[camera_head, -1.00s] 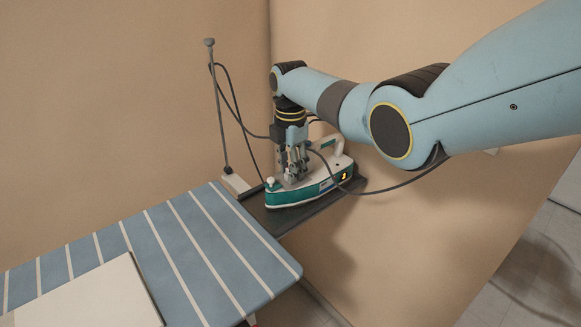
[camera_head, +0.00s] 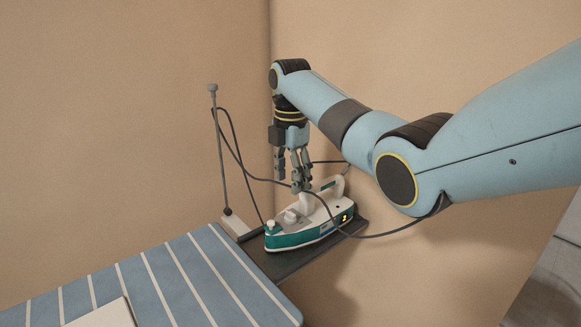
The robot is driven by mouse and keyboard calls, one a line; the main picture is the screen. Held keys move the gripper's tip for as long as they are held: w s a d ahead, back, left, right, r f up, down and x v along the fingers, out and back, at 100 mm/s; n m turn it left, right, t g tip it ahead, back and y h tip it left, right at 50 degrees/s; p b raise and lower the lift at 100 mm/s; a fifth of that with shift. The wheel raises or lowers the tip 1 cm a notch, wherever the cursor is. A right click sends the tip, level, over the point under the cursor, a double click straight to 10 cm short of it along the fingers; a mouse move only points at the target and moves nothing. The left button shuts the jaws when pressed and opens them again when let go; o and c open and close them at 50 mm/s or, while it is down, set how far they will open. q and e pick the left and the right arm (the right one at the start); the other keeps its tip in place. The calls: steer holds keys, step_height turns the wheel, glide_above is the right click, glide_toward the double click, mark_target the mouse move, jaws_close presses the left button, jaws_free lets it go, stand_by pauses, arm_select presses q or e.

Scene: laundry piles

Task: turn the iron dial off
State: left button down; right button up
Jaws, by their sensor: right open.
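The iron (camera_head: 310,228), white with a green lower body, rests on a dark shelf (camera_head: 286,262) at the end of the ironing board. A small orange mark glows on its rear end. My left gripper is not in view.
The blue-striped ironing board (camera_head: 185,272) lies at lower left, with a pale flat item (camera_head: 103,316) on it. A thin upright rod (camera_head: 220,150) carrying a dark cord stands behind the shelf. Tan walls close off the back.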

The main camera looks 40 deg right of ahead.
step_height(320, 180, up, 3)
steer(key=shift+f, duration=0.15)
stand_by(0.4)
